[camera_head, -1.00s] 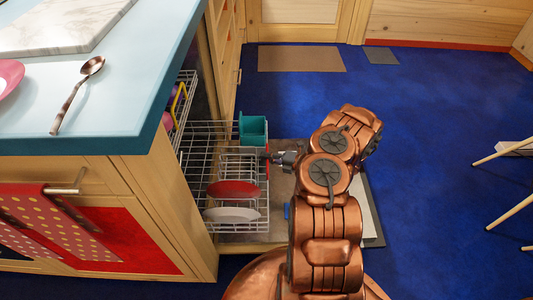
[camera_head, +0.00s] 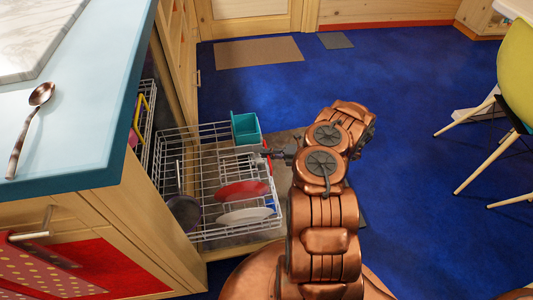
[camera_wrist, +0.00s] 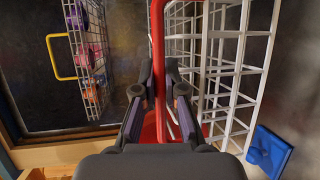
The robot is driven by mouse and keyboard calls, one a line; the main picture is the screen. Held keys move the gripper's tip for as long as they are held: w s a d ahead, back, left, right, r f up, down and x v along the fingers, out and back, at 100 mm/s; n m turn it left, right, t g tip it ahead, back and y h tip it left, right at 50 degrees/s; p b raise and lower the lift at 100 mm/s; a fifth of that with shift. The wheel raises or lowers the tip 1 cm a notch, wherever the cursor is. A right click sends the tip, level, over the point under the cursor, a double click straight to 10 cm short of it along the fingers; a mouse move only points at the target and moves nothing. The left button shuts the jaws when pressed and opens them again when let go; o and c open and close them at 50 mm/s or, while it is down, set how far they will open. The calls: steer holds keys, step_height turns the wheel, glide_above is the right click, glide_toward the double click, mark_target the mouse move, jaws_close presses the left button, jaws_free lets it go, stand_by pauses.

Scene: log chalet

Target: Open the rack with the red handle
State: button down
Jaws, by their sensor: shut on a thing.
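The rack with the red handle (camera_head: 180,150) is a white wire dishwasher rack, pulled well out of the dishwasher beside the counter. It holds a teal container (camera_head: 246,128), a red plate (camera_head: 242,191), a white plate (camera_head: 246,215) and a dark round pan (camera_head: 184,212). Its red handle (camera_wrist: 157,40) runs between my fingers in the wrist view. My gripper (camera_wrist: 159,88) is shut on this handle; it also shows at the rack's outer right side in the head view (camera_head: 266,156). My fingers partly hide the handle.
An upper rack with a yellow handle (camera_wrist: 54,57) sits inside the dishwasher. The counter (camera_head: 75,140) with a spoon (camera_head: 30,125) stands at left. Blue carpet (camera_head: 410,200) is open at right, up to a yellow-green chair (camera_head: 518,75).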

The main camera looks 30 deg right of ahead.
steer(key=shift+w+d, duration=0.15)
steer(key=shift+d, duration=0.05)
steer(key=c, duration=1.2)
jaws_free()
steer(key=shift+a, duration=0.1)
steer(key=v, duration=1.2)
steer(key=shift+r, duration=0.1)
